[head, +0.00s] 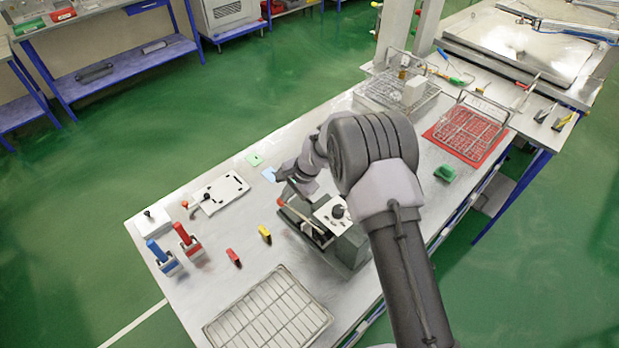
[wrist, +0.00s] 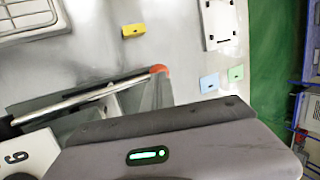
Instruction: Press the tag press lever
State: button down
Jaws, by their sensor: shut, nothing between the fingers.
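The tag press (head: 352,247) is a grey device on the metal table, with a white top plate bearing a dark knob. Its lever (head: 303,220) is a metal bar with an orange-red tip, on the press's left side. In the wrist view the lever (wrist: 85,95) runs slantwise to its orange tip (wrist: 158,69), above the grey press body. My gripper (head: 303,186) is shut and empty, above the table close to the lever tip in the head view. I cannot tell whether it touches the lever. Its housing fills the bottom of the wrist view, and its fingertips are hard to make out there.
A wire-grid tray (head: 268,312) lies at the table's front. Yellow (head: 264,233) and red (head: 233,257) blocks lie left of the press. Blue (head: 269,174) and green (head: 254,160) cards lie beyond my gripper. A red mat (head: 437,134) with a wire basket is at right.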

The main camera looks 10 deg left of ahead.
jog(key=w+a+p+v, duration=0.1)
jog(key=v, duration=1.3)
jog(key=shift+r+p, duration=0.25)
jog(key=shift+p, duration=0.05)
jog(key=shift+d, duration=0.1)
jog(key=s+d+r+n+t+b, duration=0.15)
jog(key=s+d+r+b, duration=0.45)
jog(key=s+d+b, duration=0.7)
jog(key=s+d+f+t+h+b, duration=0.1)
jog(key=s+d+f+b, duration=0.1)
jog(key=s, duration=0.4)
jog(key=s+d+f+n+t+h+b, duration=0.1)
jog(key=s+d+f+b, duration=0.2)
jog(key=s+b, duration=0.2)
jog(key=s+d+f+t+b, duration=0.1)
jog(key=s+d+f+b, duration=0.2)
jog(key=s, duration=0.3)
jog(key=shift+s+h+b, duration=0.3)
jog(key=shift+h+b, duration=0.1)
jog(key=shift+b, duration=0.15)
